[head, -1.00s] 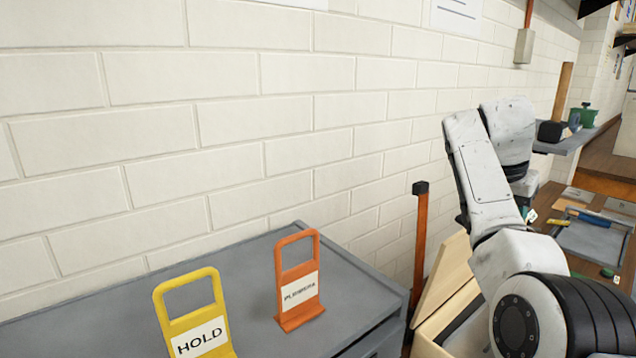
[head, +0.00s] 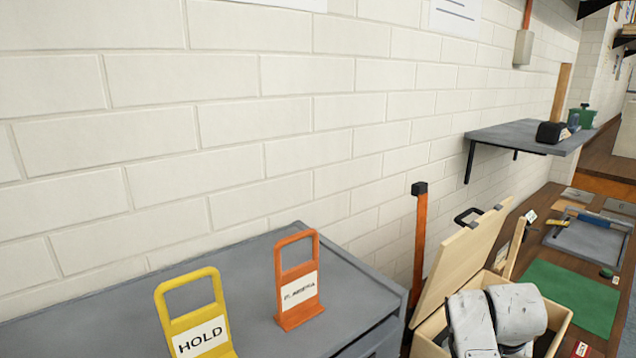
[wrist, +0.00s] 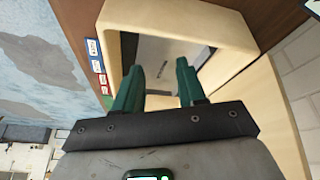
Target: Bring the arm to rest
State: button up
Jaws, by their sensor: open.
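My gripper (wrist: 160,90) shows in the wrist view with its two green fingers apart and nothing between them. It points at the open wooden box (wrist: 222,30), whose pale rim and dark inside lie beyond the fingertips. In the head view my white arm is folded low at the lower right, in front of the wooden box (head: 560,322) with its raised lid (head: 455,262). The gripper itself is hidden in the head view. I cannot tell how far the fingertips are from the box.
A grey cabinet top (head: 130,290) bears a yellow HOLD tag stand (head: 197,318) and an orange tag stand (head: 298,280). A grey wall shelf (head: 500,135) juts out above the bench. A green mat (head: 575,297) and a grey tray (head: 590,243) lie on the wooden bench.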

jog(key=s+a+f+n+y, duration=0.1)
jog(key=s+a+f+n, duration=0.1)
jog(key=s, duration=0.7)
jog(key=s+a+f+n+t+y, duration=0.1)
jog(key=s+a+f+n, duration=0.1)
jog(key=s, duration=0.8)
jog(key=s+a+f+n, duration=0.1)
jog(key=s+a+f, duration=0.2)
jog(key=s, duration=0.6)
jog(key=shift+s+a+f+n+t+y, duration=0.15)
jog(key=shift+s+a+n+y, duration=0.05)
jog(key=shift+a, duration=0.3)
jog(key=shift+s+a+f+n+t+y, duration=0.15)
jog(key=shift+a+n+y, duration=0.05)
jog(key=shift+a, duration=0.3)
jog(key=s+d+f+g+b, duration=0.1)
jog(key=s+f+g, duration=0.3)
jog(key=s+f, duration=0.4)
jog(key=shift+s+d+m+b, duration=0.25)
jog(key=shift+s+m+b, duration=0.15)
jog(key=shift+s, duration=0.6)
